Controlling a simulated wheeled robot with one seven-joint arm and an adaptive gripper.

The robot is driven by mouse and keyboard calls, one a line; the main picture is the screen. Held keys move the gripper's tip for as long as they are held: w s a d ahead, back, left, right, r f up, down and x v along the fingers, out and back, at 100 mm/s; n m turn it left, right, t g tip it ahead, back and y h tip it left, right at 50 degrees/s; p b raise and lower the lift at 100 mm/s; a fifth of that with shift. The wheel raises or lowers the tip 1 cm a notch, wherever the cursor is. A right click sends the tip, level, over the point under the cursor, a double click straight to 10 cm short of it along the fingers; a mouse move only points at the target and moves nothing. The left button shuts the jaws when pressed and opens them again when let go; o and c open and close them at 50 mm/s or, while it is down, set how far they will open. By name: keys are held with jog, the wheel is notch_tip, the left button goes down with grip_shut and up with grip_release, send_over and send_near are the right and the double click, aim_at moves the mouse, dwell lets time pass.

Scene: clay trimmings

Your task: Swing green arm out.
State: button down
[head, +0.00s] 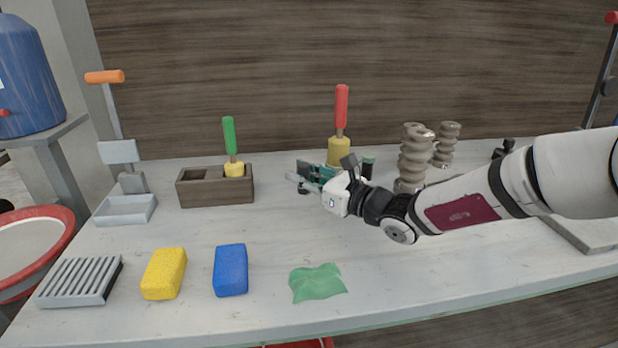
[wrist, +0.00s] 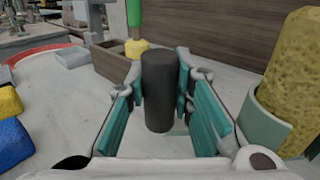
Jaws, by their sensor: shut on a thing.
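My gripper (head: 312,178) is shut on a dark upright cylinder (wrist: 158,90), which stands between its teal finger pads in the wrist view. In the head view, my gripper hides nearly all of the cylinder. Beside it on the right in the wrist view, a green holder (wrist: 262,128) surrounds a yellow sponge head (wrist: 305,75); its red handle (head: 341,105) shows in the head view.
A wooden box (head: 216,187) with a green-handled brush (head: 229,135) stands left of my gripper. Twisted clay columns (head: 413,160) stand behind my arm. A yellow sponge (head: 164,273), blue sponge (head: 231,270) and green cloth (head: 317,283) lie in front. The table between is clear.

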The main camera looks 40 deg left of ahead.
jog(key=shift+a, duration=0.35)
jog(key=c, duration=1.4)
grip_release()
jog(key=shift+o, duration=0.2)
jog(key=shift+d, duration=0.1)
jog(key=d, duration=1.2)
jog(key=shift+w, duration=0.2)
